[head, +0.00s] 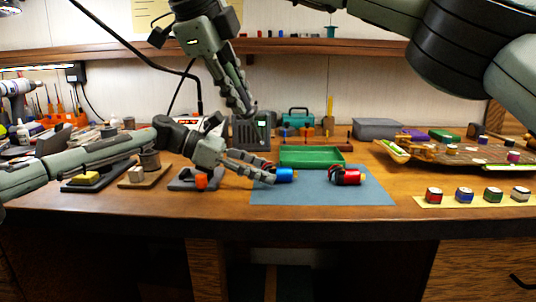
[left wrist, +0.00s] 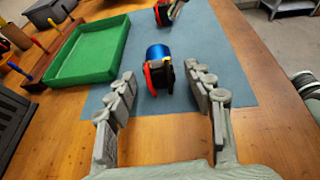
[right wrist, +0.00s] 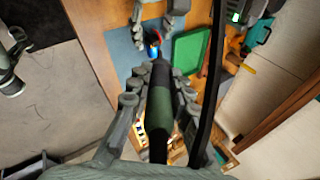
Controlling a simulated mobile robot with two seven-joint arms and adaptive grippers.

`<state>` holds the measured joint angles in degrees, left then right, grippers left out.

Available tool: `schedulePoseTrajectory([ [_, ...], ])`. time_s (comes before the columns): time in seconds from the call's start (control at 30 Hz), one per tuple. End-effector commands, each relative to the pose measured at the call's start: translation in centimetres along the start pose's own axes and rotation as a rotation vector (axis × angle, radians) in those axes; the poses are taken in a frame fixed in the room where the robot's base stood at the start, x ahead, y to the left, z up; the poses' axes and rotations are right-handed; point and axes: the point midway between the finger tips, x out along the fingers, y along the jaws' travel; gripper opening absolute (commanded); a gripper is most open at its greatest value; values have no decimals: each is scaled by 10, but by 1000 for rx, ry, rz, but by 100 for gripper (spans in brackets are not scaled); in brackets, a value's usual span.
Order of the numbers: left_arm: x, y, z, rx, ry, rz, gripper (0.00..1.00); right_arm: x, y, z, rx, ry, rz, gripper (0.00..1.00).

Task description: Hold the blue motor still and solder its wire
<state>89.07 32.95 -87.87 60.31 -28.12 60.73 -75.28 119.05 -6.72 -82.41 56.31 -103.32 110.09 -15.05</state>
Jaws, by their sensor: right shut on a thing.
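The blue motor (head: 286,175) lies on the blue-grey mat (head: 320,196). In the left wrist view the motor (left wrist: 157,52) shows red, yellow and black parts at its near end; I cannot make out a separate wire. In the head view this gripper (head: 268,170) is low at the motor's left. My right gripper (head: 243,106) is higher, above and left of the motor. In the right wrist view it is shut on the dark green soldering iron (right wrist: 160,105).
A red motor (head: 348,177) lies on the mat to the right. A green tray (head: 312,163) stands behind. An orange spool (head: 201,181) is on a dark stand at left. A black cable runs by my right gripper.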

Motion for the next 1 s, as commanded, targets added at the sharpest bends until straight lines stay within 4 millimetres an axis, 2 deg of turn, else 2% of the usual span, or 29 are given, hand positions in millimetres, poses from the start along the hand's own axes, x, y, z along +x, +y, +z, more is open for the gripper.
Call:
schedulePoseTrajectory([
  [0.23, -1, 0, 0, 0, 0, 0, 53, 0, 0, 0, 0, 0, 0, 0],
  [0.37, -10, 0, 0, 0, 0, 2, 53, 0, 0, 0, 0, 0, 0, 0],
  [0.8, -96, 0, 0, -1, -1, 2, 53, 0, 0, 0, 0, 0, 0, 0],
  [1.0, -116, 0, 0, -1, 0, 0, 53, 0, 0, 0, 0, 0, 0, 0],
])
